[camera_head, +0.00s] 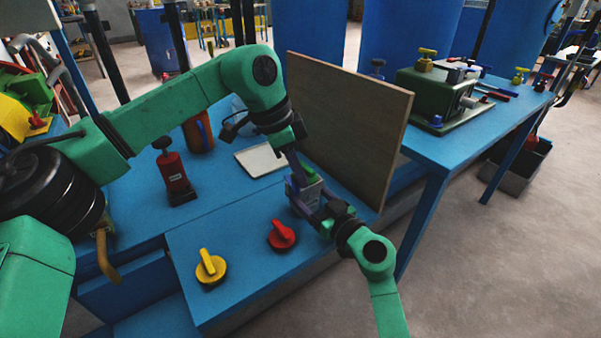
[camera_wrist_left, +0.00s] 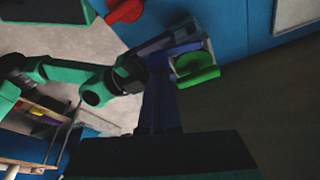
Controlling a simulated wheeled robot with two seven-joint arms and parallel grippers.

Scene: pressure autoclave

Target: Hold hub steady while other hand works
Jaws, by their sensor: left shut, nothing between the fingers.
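A small grey block with a green rounded part (camera_head: 311,178) stands on the blue bench beside the wooden board; I take it for the hub but cannot be sure. My left gripper (camera_head: 296,172) reaches down to it from above, fingers shut and empty. In the left wrist view, the fingers (camera_wrist_left: 159,68) end beside the block's green part (camera_wrist_left: 197,69). My right gripper (camera_head: 312,205) comes in from the front right, close against the block. Its fingertips are partly hidden, so I cannot tell whether it grips or only touches it.
A wooden board (camera_head: 345,120) stands upright behind the block. A red knob (camera_head: 282,236) and a yellow knob (camera_head: 210,267) sit on the bench front. A green machine (camera_head: 432,100) stands on the right table.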

